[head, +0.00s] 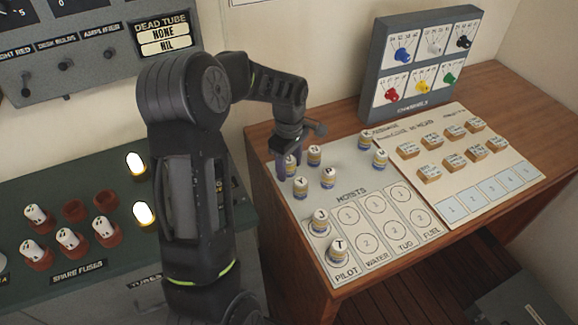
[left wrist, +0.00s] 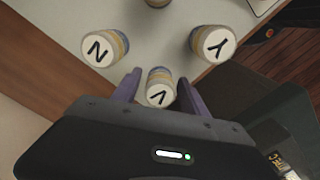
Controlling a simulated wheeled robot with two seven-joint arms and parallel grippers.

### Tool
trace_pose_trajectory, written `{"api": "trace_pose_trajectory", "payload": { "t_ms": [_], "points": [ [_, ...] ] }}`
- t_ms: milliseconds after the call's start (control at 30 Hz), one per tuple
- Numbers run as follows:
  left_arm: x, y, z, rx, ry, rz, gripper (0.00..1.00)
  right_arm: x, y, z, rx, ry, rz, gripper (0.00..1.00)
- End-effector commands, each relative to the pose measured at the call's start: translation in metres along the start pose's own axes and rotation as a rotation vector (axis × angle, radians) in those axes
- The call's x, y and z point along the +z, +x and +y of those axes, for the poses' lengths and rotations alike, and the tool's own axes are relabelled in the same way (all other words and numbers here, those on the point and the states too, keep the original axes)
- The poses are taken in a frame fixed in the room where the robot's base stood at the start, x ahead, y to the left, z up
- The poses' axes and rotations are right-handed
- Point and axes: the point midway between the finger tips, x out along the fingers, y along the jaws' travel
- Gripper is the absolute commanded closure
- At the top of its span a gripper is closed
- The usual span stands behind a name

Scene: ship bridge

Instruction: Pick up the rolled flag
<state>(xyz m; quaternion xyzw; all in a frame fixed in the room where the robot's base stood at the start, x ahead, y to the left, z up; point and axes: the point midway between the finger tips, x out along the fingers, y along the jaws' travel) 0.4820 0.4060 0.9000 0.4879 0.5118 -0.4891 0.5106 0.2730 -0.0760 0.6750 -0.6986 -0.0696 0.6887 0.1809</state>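Several rolled flags stand upright as short cylinders with lettered white tops on the grey hoists board (head: 345,190). They include N (head: 314,155), Y (head: 300,187), P (head: 328,178), J (head: 319,223) and T (head: 338,251). My left gripper (head: 288,165) points down at the board's far-left corner. In the left wrist view its two purple fingers (left wrist: 160,88) stand open on either side of the flag marked V (left wrist: 160,92), with gaps showing. N (left wrist: 105,48) and Y (left wrist: 213,44) stand just beyond the fingers. In the head view the gripper mostly hides V. My right gripper is not in view.
A cream board with several wooden blocks (head: 453,162) lies to the right. A channels box with coloured knobs (head: 421,60) stands behind. On the left, a green panel (head: 130,262) holds white fuses (head: 70,238) and two lit lamps (head: 144,213).

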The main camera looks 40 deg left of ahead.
Motion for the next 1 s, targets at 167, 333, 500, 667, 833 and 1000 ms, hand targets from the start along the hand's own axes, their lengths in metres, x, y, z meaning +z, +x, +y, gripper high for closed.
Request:
{"api": "trace_pose_trajectory", "payload": {
  "t_ms": [167, 333, 500, 667, 833, 1000],
  "points": [
    [0.0000, -0.0001, 0.0000, 0.000, 0.000, 0.000, 0.64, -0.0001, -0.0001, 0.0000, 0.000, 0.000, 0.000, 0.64],
    [0.0000, -0.0001, 0.0000, 0.000, 0.000, 0.000, 0.78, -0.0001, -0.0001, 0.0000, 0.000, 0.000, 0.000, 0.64],
    [0.0000, 0.0000, 0.0000, 0.000, 0.000, 0.000, 0.92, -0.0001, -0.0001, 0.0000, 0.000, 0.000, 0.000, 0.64],
    [0.0000, 0.0000, 0.0000, 0.000, 0.000, 0.000, 1.00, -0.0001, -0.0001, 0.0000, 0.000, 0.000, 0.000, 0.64],
    [0.0000, -0.0001, 0.0000, 0.000, 0.000, 0.000, 1.00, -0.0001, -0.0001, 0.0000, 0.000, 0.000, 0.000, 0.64],
    [0.0000, -0.0052, 0.0008, 0.002, 0.000, 0.001, 1.00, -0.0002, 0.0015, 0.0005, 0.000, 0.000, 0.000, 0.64]
  ]
}}
